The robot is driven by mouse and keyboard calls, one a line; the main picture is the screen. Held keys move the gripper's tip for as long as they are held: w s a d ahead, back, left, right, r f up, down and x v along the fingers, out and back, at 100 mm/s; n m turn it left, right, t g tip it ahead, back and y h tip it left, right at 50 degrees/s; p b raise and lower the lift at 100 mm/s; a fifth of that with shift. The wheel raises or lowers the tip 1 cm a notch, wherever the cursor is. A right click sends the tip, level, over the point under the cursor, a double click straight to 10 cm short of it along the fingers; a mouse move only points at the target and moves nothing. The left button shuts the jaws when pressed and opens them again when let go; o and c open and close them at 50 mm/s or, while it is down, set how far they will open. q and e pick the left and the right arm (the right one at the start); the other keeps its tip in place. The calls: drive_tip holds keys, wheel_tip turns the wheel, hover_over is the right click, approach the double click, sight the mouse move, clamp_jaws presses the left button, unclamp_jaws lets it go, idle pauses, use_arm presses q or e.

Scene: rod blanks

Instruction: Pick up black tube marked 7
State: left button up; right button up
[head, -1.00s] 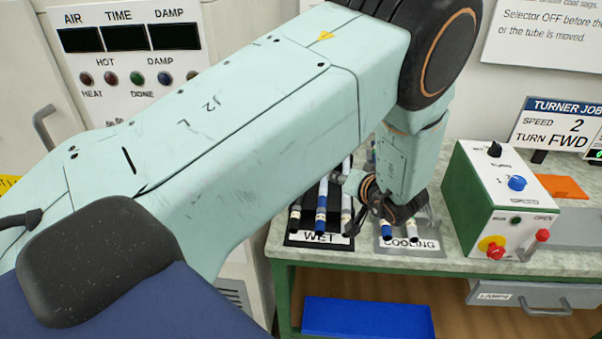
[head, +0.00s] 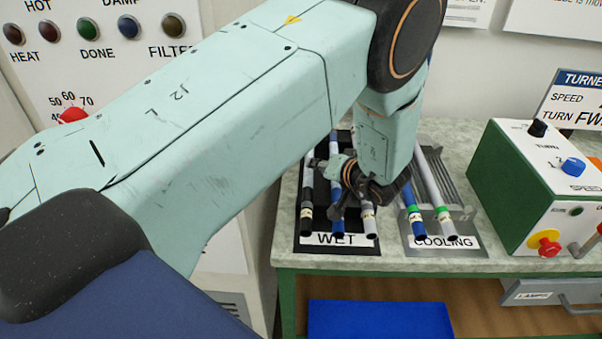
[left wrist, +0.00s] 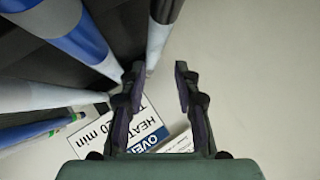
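A black tube (head: 307,200) with a pale band near its lower end lies at the left of the rack marked WET (head: 362,248); any number on it is too small to read. A blue tube (head: 337,222) and a grey-white tube (head: 368,222) lie to its right in the same rack. My left gripper (head: 343,195) is over the WET rack, right of the black tube, and partly hides the other two tubes. In the left wrist view, my left gripper (left wrist: 160,85) is open, with nothing seen between its fingers. My right gripper is not in view.
The COOLING rack (head: 465,208) beside it holds a blue tube (head: 411,215) and a white tube (head: 432,180). A green and white control box (head: 500,185) stands to the right. A panel with lamps is at the left. A blue bin (head: 380,320) is below the bench.

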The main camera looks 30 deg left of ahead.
use_arm(q)
drive_tip(key=shift+a+f, duration=0.35)
drive_tip(key=shift+w+d, duration=0.1)
drive_tip(key=shift+w+d+f+b, duration=0.2)
drive_tip(key=shift+w+f+b, duration=0.15)
drive_tip(key=shift+w, duration=0.25)
drive_tip(key=x, duration=0.3)
drive_tip(key=b+x, duration=0.1)
drive_tip(key=x, duration=0.1)
drive_tip(key=shift+s+a+r, duration=0.1)
drive_tip(key=shift+s+a, duration=0.15)
drive_tip(key=shift+a, duration=0.15)
drive_tip(key=shift+w+a, duration=0.1)
drive_tip(key=shift+w, duration=0.05)
drive_tip(key=shift+w+d+r, duration=0.15)
drive_tip(key=shift+d, duration=0.35)
drive_tip(key=shift+a+f, duration=0.25)
drive_tip(key=shift+a, duration=0.4)
drive_tip(key=shift+c, duration=1.9)
drive_tip(key=shift+d+r, duration=0.2)
drive_tip(key=shift+d, duration=0.25)
clamp_jaws()
drive_tip(key=shift+a, duration=0.1)
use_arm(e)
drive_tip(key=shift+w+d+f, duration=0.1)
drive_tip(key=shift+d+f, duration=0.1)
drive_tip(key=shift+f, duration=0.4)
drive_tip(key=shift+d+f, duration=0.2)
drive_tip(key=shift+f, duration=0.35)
